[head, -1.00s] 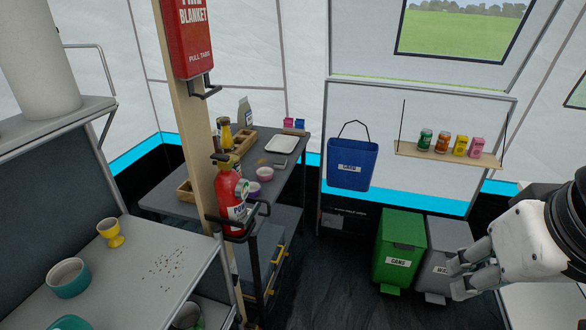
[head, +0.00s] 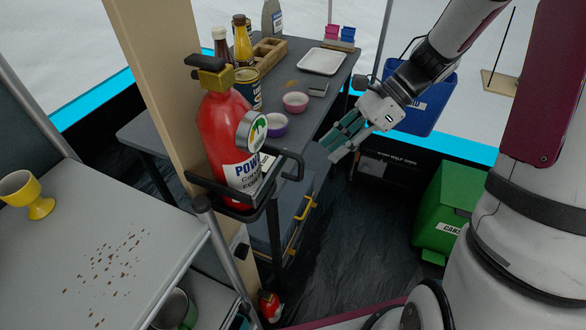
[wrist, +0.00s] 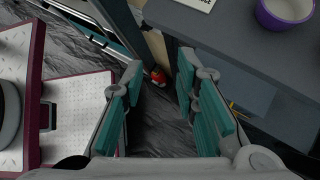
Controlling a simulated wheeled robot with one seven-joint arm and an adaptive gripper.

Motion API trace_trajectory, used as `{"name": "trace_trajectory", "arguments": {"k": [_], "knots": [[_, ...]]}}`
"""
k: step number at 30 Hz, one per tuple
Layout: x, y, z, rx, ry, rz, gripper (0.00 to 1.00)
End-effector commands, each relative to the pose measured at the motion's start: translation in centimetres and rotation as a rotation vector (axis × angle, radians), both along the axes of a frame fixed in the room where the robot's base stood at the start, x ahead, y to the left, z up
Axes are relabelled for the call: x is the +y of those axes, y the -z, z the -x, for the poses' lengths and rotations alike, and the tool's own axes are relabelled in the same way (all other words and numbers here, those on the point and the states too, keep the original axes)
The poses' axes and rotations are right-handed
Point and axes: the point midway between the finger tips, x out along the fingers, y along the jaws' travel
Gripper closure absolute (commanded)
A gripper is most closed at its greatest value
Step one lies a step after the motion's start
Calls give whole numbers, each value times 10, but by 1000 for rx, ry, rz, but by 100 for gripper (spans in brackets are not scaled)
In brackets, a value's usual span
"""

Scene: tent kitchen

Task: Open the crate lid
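The crate (head: 290,205) is a blue-grey box with yellow latches (head: 306,208), low under the dark side table in the head view. The fire extinguisher, its bracket and a table leg hide much of it, and I cannot make out its lid clearly. My gripper (head: 337,148), with teal finger pads, hangs at the table's right edge, above and to the right of the crate and apart from it. In the wrist view, my gripper (wrist: 158,72) is open with nothing between its fingers. Part of the crate (wrist: 248,84) shows there under the tabletop.
The dark table (head: 330,95) carries bowls, bottles and a white tray (head: 323,61). A red fire extinguisher (head: 226,140) hangs on a wooden post. A green bin (head: 450,200) stands right. The dark floor (head: 365,235) between crate and bin is clear.

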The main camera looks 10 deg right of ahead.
Motion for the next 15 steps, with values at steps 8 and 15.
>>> {"name": "trace_trajectory", "arguments": {"k": [8, 15], "knots": [[-34, 150, -59, 372, 465, -276, 72], [-67, 283, -85, 693, 838, -531, 72]]}}
